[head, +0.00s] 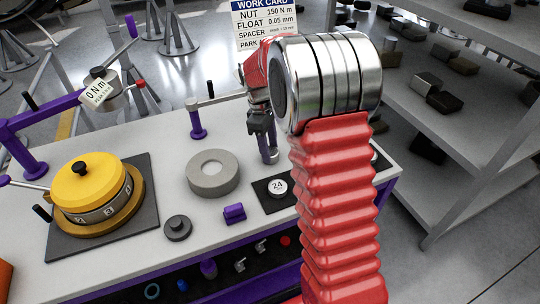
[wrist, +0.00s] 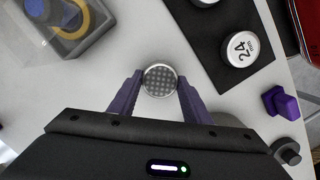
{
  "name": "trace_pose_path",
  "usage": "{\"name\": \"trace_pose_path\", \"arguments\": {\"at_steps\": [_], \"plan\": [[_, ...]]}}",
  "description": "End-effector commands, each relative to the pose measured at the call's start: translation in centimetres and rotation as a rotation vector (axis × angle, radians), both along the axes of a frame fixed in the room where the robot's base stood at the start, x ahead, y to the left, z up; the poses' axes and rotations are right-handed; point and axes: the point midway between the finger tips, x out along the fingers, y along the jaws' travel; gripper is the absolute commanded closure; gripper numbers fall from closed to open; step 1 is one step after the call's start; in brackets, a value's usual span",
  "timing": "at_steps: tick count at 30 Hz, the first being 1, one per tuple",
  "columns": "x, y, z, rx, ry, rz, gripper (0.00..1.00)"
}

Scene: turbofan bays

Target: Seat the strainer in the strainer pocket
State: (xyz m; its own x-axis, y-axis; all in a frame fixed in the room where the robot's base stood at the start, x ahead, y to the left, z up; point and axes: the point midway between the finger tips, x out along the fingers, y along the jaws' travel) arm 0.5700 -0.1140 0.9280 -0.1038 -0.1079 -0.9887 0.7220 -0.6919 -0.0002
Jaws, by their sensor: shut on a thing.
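The strainer (wrist: 160,81) is a round disc with a dotted mesh face and a silver rim. In the wrist view it sits between the two purple fingertips of my gripper (wrist: 158,86), which are shut on its sides. In the head view my gripper (head: 268,150) hangs over the bench behind the black pad, left of my red arm. The strainer cannot be made out there. I cannot pick out the strainer pocket for sure in either view. A clear-walled box (wrist: 68,48) with a yellow ring inside stands at the upper left of the wrist view.
A black pad (head: 263,200) bears a "24" disc (head: 278,188). A grey ring (head: 213,173), purple block (head: 234,213) and dark knob (head: 178,228) stand on the bench. The yellow-topped unit (head: 91,184) is at left. Shelves (head: 455,130) stand at right. My arm hides the bench's right part.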

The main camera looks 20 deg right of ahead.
Motion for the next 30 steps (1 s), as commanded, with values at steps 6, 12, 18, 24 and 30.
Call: {"name": "trace_pose_path", "arguments": {"at_steps": [6, 12, 18, 24, 30], "plan": [[0.0, 0.0, 0.0, 0.000, 0.000, 0.000, 0.85], [0.1, 0.0, 0.7, -0.001, -0.002, 0.000, 0.85], [0.1, 0.0, 3.3, -0.001, -0.004, 0.000, 0.85], [0.1, 0.0, 7.0, -0.001, -0.004, 0.000, 0.85], [0.0, 0.0, 9.5, -0.001, -0.002, 0.000, 0.85]]}}
